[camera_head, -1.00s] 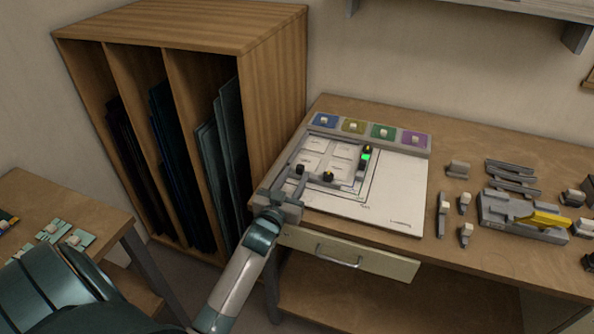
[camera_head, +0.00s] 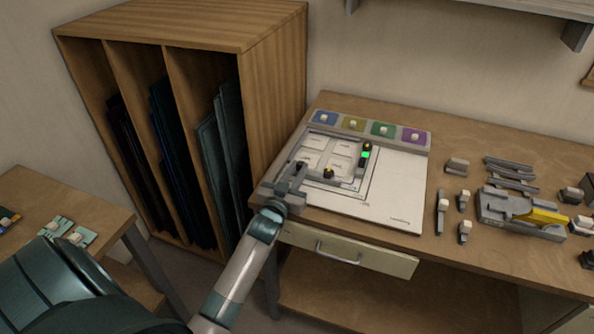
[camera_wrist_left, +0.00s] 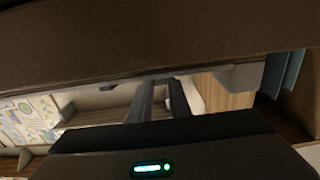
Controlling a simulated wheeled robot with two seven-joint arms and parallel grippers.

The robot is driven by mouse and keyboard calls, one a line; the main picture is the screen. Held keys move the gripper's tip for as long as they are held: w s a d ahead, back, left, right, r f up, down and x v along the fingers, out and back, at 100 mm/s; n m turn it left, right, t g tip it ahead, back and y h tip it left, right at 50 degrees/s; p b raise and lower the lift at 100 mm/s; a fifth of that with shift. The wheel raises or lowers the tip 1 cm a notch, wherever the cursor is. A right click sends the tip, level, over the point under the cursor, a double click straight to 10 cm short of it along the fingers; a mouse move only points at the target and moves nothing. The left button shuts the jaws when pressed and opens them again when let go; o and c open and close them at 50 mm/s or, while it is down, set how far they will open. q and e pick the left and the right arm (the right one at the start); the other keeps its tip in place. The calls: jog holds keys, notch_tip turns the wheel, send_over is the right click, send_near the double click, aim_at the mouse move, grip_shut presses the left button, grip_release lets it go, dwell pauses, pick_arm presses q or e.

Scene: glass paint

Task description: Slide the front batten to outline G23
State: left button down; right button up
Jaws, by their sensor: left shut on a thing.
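The front batten (camera_head: 318,178) is a grey bar across the near side of the white board (camera_head: 392,206), with a yellow-and-black knob on top. My left gripper (camera_head: 299,169) comes in from the near left and is shut at the batten's left end, by a dark knob; the exact contact is too small to see. In the left wrist view the fingers (camera_wrist_left: 161,100) are close together and what lies between them is unclear. A second batten (camera_head: 363,160) with a green light stands at the right of the outlines. I cannot read the G23 label. My right gripper is not in view.
Four coloured tiles sit in a grey strip (camera_head: 429,150) behind the board. Small grey blocks and a yellow-handled tool (camera_head: 540,217) lie on the bench at right. A wooden rack (camera_head: 272,100) of glass sheets stands close left of the bench.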

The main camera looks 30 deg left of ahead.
pick_arm(q)
jog(key=c, duration=1.6)
grip_release()
jog(key=shift+c, duration=0.2)
jog(key=shift+s+d+f, duration=0.1)
jog(key=shift+s+d, duration=0.05)
jog(key=shift+s, duration=0.4)
jog(key=b+v, duration=0.4)
jog(key=v, duration=1.2)
jog(key=shift+s, duration=0.15)
